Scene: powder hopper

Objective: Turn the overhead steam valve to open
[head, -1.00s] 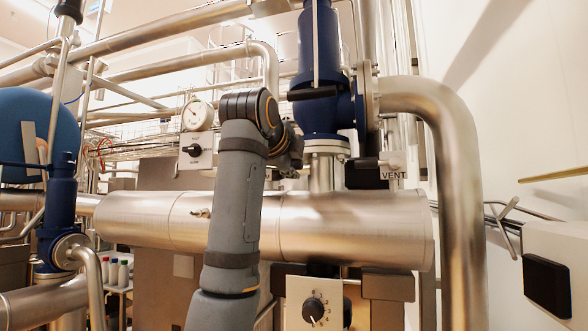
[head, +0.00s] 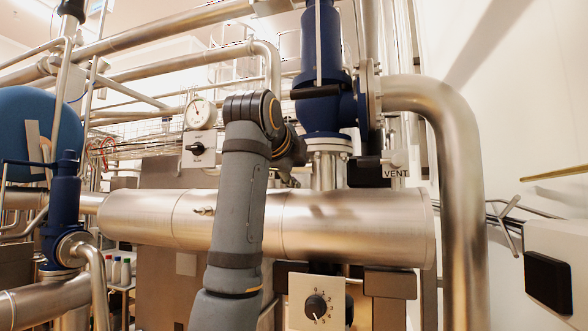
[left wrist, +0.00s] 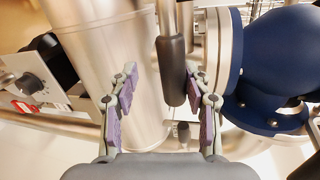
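The overhead valve (head: 322,118) is a blue body on a steel flange above the large horizontal pipe in the head view. A dark-gripped lever (head: 316,92) crosses its front. In the left wrist view, a dark cylindrical handle grip (left wrist: 172,70) on a metal rod lies between the fingers of my left gripper (left wrist: 162,78). The fingers are apart. The grip is closer to the right finger; whether it touches is unclear. The blue valve body also shows at right there (left wrist: 275,70). In the head view my forearm hides most of the hand. My right gripper is not in view.
A large horizontal steel pipe (head: 340,228) runs behind my arm. A bent steel pipe (head: 465,190) stands at right. A gauge (head: 201,113), a VENT label (head: 395,171) and a numbered dial (head: 317,306) are nearby. Another blue valve (head: 64,215) stands at left.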

